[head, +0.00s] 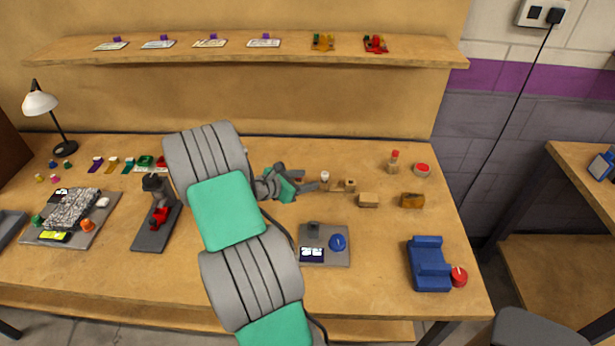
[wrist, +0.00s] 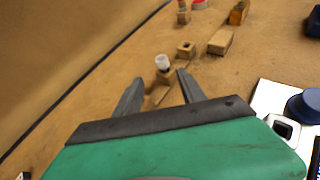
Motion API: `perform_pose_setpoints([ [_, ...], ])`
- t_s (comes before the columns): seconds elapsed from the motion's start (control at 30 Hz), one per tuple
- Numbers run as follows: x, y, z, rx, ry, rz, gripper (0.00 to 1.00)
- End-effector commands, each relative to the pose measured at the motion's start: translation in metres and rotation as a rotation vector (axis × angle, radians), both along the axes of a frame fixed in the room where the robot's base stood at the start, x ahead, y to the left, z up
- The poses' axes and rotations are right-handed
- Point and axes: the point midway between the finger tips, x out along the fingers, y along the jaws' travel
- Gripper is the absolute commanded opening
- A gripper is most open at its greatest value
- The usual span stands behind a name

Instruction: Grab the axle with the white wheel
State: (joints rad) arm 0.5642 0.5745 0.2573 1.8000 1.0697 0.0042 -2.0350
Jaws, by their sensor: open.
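A small white wheel (head: 325,175) stands at the back middle of the workbench. In the wrist view the white wheel (wrist: 162,62) sits on top of a small wooden block (wrist: 166,75); its axle is too small or hidden to make out. My gripper (head: 318,182) is just left of the wheel in the head view, with its fingers pointing toward it. In the wrist view my gripper (wrist: 158,78) is open and empty, and the wheel shows between and just beyond the fingertips. I cannot tell the exact gap.
Another small wooden block (wrist: 186,48) and a larger one (wrist: 221,42) stand to the right. A grey board with a blue round part (head: 338,242) lies in front. A red-topped piece (head: 393,161) and a red round piece (head: 422,170) stand farther right. A shelf (head: 280,53) hangs above.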

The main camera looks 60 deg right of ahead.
Motion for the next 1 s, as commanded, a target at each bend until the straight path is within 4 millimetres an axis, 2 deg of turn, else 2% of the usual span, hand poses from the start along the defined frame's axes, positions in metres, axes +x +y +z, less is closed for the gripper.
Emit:
perform_pose_setpoints([
  [0.03,-0.007,-0.007,-0.004,-0.008,0.053,0.008,0.47],
  [0.13,-0.011,-0.016,-0.007,-0.014,0.105,0.023,0.47],
  [0.6,-0.027,-0.072,-0.032,-0.012,0.103,0.035,0.47],
  [0.8,-0.028,-0.074,-0.033,-0.012,0.102,0.036,0.47],
  [1.0,-0.029,-0.074,-0.033,-0.012,0.102,0.033,0.32],
])
